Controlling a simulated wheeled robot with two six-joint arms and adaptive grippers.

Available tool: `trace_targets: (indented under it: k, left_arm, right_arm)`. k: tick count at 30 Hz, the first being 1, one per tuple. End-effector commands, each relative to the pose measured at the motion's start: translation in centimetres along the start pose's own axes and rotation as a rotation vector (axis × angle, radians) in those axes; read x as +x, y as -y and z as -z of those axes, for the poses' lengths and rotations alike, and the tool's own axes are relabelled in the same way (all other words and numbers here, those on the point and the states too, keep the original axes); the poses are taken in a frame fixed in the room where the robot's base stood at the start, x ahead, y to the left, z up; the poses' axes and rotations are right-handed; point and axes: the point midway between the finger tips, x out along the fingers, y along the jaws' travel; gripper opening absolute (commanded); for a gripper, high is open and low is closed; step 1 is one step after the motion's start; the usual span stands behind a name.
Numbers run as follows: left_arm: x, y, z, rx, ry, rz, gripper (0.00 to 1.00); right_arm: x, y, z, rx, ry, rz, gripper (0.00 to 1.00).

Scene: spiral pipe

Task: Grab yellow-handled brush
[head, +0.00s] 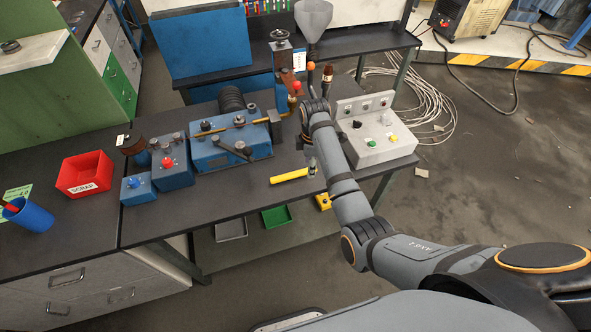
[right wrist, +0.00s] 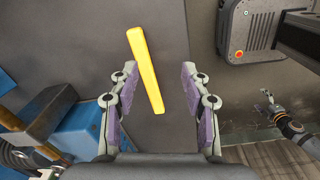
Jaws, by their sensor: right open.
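A yellow handle (head: 289,175) lies on the dark bench top in front of the blue machine in the head view. It also shows in the right wrist view (right wrist: 145,70), slightly slanted; no bristles can be made out. My right gripper (right wrist: 157,82) is open and empty, with one finger on each side of the handle in that view. In the head view my right gripper (head: 310,160) is at the handle's right end, partly hidden by its arm. My left gripper (right wrist: 267,103) seems to be the small shape at the right wrist view's lower right, too small to read.
A blue machine (head: 231,148) stands behind and left of the handle. A grey control box (head: 381,150) stands to the right. A red scrap bin (head: 85,174) and a blue cup (head: 30,217) are at the left. The bench front left of the handle is clear.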

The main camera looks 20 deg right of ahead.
Motion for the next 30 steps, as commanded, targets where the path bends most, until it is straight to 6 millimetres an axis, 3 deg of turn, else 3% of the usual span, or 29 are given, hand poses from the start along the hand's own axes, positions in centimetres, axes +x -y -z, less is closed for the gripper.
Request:
trace_targets:
  k: [4, 9, 18, 26, 30]
  left_arm:
    - [0.1, 0.4, 0.3, 0.002, -0.006, 0.005, 0.93]
    - [0.1, 0.6, 0.4, 0.003, -0.006, 0.007, 0.93]
    - [-0.5, 0.4, 0.5, 0.001, -0.007, 0.004, 0.93]
    - [-0.7, 0.4, 0.4, 0.001, -0.006, 0.004, 0.93]
    - [-1.4, 0.4, 0.5, 0.001, -0.006, 0.003, 0.93]
  right_arm:
    - [-3.2, -1.8, 1.6, -0.167, -0.004, 0.026, 0.47]
    - [-4.1, -2.2, 1.9, -0.229, -0.004, 0.039, 0.47]
    - [0.2, -2.0, 1.9, -0.225, -0.004, 0.040, 0.47]
    - [1.6, -2.0, 1.9, -0.224, -0.004, 0.037, 0.47]
    - [3.8, -2.0, 1.9, -0.224, -0.003, 0.041, 0.47]
